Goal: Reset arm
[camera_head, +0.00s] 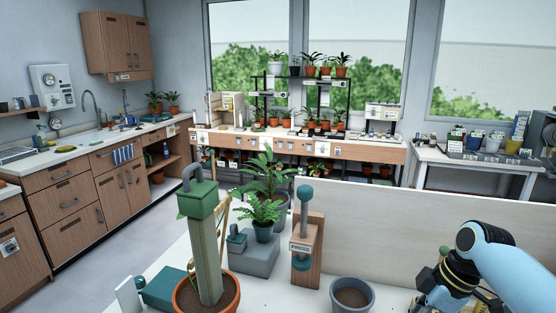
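My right arm comes in at the lower right with a light-blue link and a dark wrist joint. My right gripper is not clearly visible: the lower end of that arm runs to the bottom edge, and no fingertips can be made out. My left arm and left gripper are not in view. No held object can be seen.
On the near white table stand a terracotta pot (207,294) with a post and green handled block (197,202), a potted palm on a grey block (253,256), a lever press (304,240) and a grey-blue soil pot (352,295). A low panel (420,222) stands behind.

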